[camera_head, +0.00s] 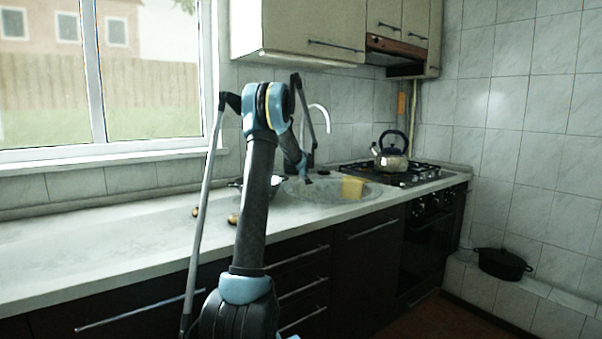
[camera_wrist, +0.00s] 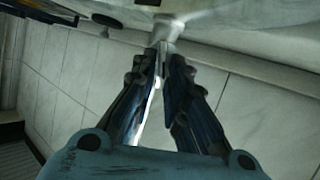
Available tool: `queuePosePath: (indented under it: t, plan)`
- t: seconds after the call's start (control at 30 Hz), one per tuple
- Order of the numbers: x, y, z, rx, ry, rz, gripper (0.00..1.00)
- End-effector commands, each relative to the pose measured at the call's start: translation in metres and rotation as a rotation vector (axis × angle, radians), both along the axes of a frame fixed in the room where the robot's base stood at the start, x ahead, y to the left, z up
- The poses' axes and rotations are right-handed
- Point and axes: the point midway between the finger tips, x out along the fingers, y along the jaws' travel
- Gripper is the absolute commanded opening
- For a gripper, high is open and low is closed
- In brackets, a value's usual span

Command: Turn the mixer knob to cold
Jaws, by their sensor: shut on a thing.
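The mixer tap shows in the head view as a pale curved spout (camera_head: 322,108) behind the sink, partly hidden by my arm; its knob cannot be made out there. In the wrist view a small metallic knob (camera_wrist: 168,28) is at the top middle, beside the pale counter or sink surface. My gripper (camera_wrist: 165,50) has its two dark fingers converging on this knob, with the tips shut on it. In the head view my gripper (camera_head: 307,181) is small and dark at the sink's left side. The knob's turned position cannot be told.
The round sink (camera_head: 335,192) holds a yellow block (camera_head: 352,187). A kettle (camera_head: 391,152) stands on the gas hob (camera_head: 405,175) to the right. A bowl or pan lies behind my arm. Two small brown things, one of them (camera_head: 233,218), lie on the counter (camera_head: 100,235), whose left part is clear.

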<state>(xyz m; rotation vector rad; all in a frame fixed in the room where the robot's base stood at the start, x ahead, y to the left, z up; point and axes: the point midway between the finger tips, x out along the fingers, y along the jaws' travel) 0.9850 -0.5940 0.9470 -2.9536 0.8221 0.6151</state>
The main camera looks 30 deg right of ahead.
Motion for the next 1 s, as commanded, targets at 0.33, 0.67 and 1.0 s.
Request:
queuePosePath:
  t: [0.33, 0.67, 1.0]
  plan:
    - [-0.0017, 0.0019, -0.0054, 0.006, 0.01, 0.004, 0.0]
    - [-0.0019, 0.0018, -0.0054, 0.005, 0.01, 0.003, 0.0]
    - [-0.0013, 0.0016, -0.0045, 0.005, 0.008, 0.003, 0.28]
